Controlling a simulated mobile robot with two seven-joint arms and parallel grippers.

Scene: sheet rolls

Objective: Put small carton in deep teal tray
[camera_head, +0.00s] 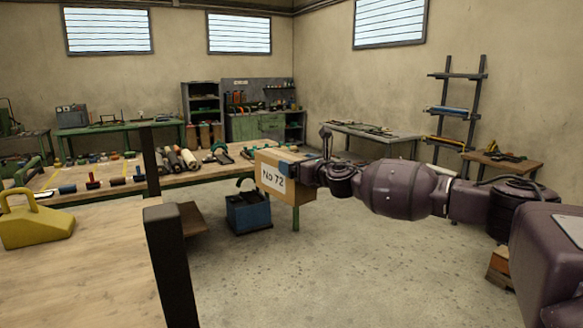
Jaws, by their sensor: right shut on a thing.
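A small brown carton (271,173) with a white label reading "No 72" is in the middle of the camera_head view. My right gripper (305,173) is shut on its right side and holds it in the air. The arm reaches in from the right. The fingertips are partly hidden by the carton and too small to see clearly. I cannot make out a deep teal tray in this view. My left gripper is not in view.
A long wooden bench (180,178) with rolls and tools stands behind the carton. A wooden table (80,270) with a yellow weight (36,228) and dark posts fills the left foreground. The concrete floor at centre right is clear.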

